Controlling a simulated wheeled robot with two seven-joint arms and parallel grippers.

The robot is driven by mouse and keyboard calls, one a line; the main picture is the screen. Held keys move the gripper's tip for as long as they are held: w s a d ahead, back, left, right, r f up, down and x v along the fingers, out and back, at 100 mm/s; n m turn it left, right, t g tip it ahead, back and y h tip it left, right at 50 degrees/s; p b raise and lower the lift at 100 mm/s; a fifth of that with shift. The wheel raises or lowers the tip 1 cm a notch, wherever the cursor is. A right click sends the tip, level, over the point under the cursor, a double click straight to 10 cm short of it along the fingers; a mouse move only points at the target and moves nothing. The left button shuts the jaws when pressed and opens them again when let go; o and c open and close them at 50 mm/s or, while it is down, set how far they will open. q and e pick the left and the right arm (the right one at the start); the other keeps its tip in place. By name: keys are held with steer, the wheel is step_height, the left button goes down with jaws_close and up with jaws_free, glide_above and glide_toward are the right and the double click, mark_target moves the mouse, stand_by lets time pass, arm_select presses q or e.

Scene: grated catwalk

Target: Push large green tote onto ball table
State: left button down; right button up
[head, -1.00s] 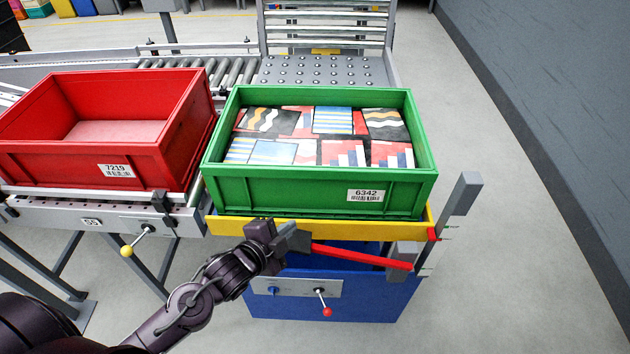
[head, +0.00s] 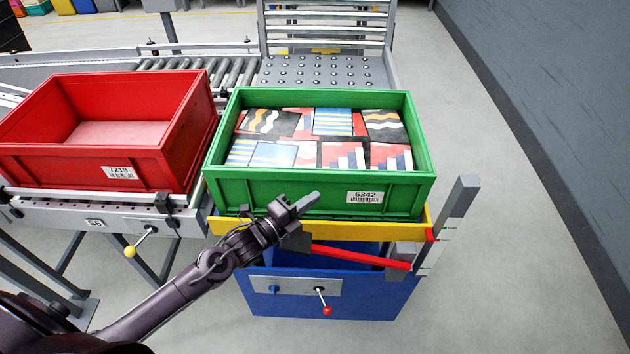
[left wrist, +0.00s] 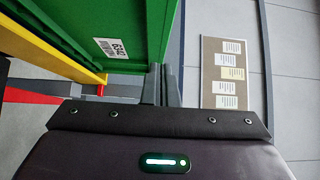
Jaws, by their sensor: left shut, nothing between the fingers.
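The large green tote (head: 290,190), labelled 6342 and filled with colourful printed packs, sits on a yellow-topped blue lift cart (head: 255,300). It also shows in the left wrist view (left wrist: 75,30). The ball table (head: 320,70), a grey plate studded with balls, lies just beyond the tote's far side. My left gripper (head: 308,200) is shut and empty at the tote's near wall, low and left of the label. I cannot tell whether it touches the wall. My right gripper is not in view.
A red tote (head: 60,160), labelled 7219, stands on the conveyor to the left. A red bar (head: 360,257) and a grey upright post (head: 458,210) are at the cart's front right. A railed grey back-stop (head: 325,25) rises behind the ball table. Floor to the right is clear.

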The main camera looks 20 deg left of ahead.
mark_target(327, 177)
arm_select(q)
steer(key=shift+w+a+p, duration=0.15)
steer(key=shift+w+p, duration=0.5)
steer(key=shift+w, duration=1.95)
